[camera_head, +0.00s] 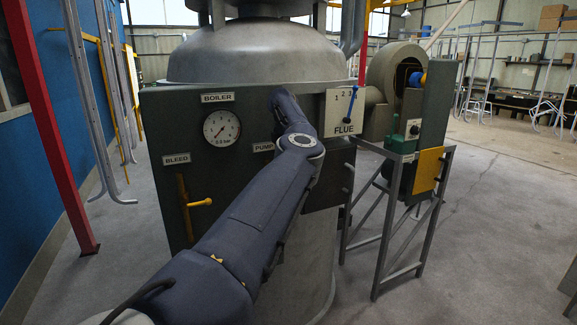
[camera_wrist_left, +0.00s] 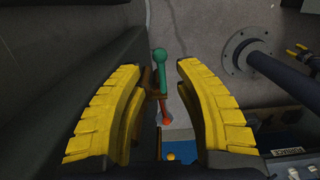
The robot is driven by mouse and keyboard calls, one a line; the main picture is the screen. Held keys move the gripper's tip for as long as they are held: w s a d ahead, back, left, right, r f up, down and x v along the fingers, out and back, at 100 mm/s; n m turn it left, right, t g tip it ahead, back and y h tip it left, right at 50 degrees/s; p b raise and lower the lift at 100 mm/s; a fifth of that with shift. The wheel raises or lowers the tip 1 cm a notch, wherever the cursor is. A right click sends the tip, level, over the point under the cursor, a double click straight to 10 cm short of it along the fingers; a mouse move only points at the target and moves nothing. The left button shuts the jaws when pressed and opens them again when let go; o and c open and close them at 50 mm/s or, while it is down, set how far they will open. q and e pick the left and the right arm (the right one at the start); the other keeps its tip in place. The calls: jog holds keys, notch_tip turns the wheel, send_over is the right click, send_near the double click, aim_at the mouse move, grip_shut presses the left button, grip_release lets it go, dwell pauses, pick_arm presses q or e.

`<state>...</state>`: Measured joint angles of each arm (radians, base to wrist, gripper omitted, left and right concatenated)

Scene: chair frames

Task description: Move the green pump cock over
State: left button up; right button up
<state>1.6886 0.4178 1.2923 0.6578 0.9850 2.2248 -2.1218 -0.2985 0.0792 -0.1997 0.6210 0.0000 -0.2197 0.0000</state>
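The green pump cock (camera_wrist_left: 161,68) shows in the left wrist view as a rounded green knob on a short green stem. It is between the two yellow fingers of my left gripper (camera_wrist_left: 159,68), with a visible gap on each side. The fingers are open, and I see no contact. In the head view my left arm crosses the dark boiler panel (camera_head: 240,185) and covers the area beside the PUMP label (camera_head: 263,147). The cock and the left gripper are hidden there. My right gripper is not in view.
The panel has a pressure gauge (camera_head: 222,126), a yellow bleed lever (camera_head: 199,202) and a blue flue lever (camera_head: 351,104). A metal stand (camera_head: 383,240) with a dark green box is at the right. A red-orange part (camera_wrist_left: 166,116) lies below the cock in the wrist view.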

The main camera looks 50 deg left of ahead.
pick_arm(q)
jog(key=shift+o, duration=0.4)
jog(key=f, duration=0.7)
jog(key=shift+w+d, duration=0.1)
jog(key=shift+w, duration=0.2)
grip_shut()
